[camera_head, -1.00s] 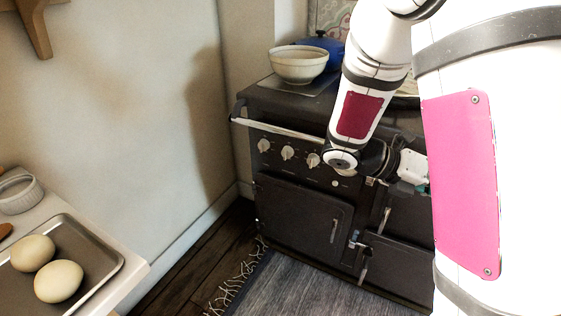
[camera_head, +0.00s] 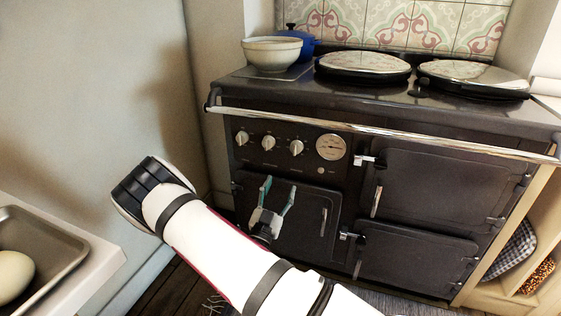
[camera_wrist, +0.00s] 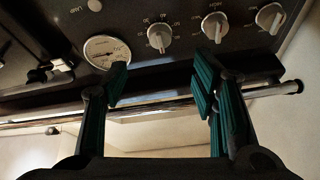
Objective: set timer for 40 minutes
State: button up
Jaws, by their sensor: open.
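Three pale control knobs sit in a row on the black range cooker's front: the left knob (camera_head: 241,138), the middle knob (camera_head: 268,142) and the right knob (camera_head: 296,147). My gripper (camera_head: 278,190) is open and empty, below the knobs in the head view with its fingers pointing up. The wrist view appears upside down. There the right knob (camera_wrist: 159,37) lies beyond the gap between my fingertips (camera_wrist: 160,82), apart from them. The middle knob (camera_wrist: 214,26) and left knob (camera_wrist: 270,17) are also visible.
A round gauge (camera_head: 331,147) is right of the knobs. A chrome rail (camera_head: 390,132) runs across the cooker above them. Oven doors lie below. A white bowl (camera_head: 271,54) and blue pot (camera_head: 300,42) stand on top. A counter tray (camera_head: 60,262) is at the lower left.

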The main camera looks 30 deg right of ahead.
aim_at(294, 154)
jog(key=b+x, duration=0.3)
jog(key=x, duration=1)
jog(key=shift+w+d+r+b, duration=0.15)
jog(key=shift+d+r+b, duration=0.05)
jog(key=shift+r+b, duration=0.1)
jog(key=shift+c, duration=0.3)
jog(key=c, duration=1.1)
